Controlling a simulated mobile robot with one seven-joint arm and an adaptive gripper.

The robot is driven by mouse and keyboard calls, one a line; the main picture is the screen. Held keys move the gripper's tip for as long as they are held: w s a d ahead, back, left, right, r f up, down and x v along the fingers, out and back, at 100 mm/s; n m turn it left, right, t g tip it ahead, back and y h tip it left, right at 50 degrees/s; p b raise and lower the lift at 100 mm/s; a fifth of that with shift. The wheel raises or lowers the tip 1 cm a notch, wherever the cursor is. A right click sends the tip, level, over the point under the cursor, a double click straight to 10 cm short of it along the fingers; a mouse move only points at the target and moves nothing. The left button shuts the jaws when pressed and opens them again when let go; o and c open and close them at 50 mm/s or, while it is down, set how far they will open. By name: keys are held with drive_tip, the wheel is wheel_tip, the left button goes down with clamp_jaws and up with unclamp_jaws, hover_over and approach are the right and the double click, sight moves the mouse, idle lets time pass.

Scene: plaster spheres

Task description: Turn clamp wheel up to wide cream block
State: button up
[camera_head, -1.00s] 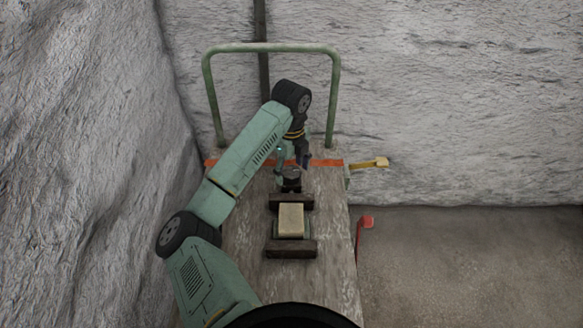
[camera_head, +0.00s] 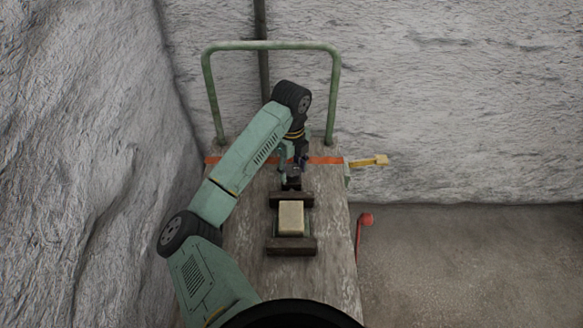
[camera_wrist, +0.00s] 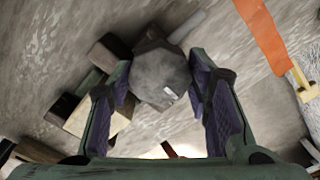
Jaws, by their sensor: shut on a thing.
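The clamp lies on the worn board. The wide cream block (camera_head: 291,217) sits between its two dark wooden jaws, the near jaw (camera_head: 291,247) and the far jaw (camera_head: 291,199). The grey, many-sided clamp wheel (camera_wrist: 160,75) shows in the wrist view between my fingers; in the head view it is mostly hidden behind my gripper. My gripper (camera_head: 292,168) is beyond the far jaw, shut on the wheel. In the wrist view my gripper's fingers (camera_wrist: 165,95) stand on both sides of the wheel. The cream block also shows there (camera_wrist: 90,118), partly covered by the left finger.
The board (camera_head: 333,265) has an orange stripe (camera_head: 325,160) near its far end and a green rail (camera_head: 270,46) behind it. A yellow-ended lever (camera_head: 380,160) and a red-ended lever (camera_head: 366,219) stick out at the right. Rough walls stand left and behind.

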drive_tip(key=shift+c, duration=0.9)
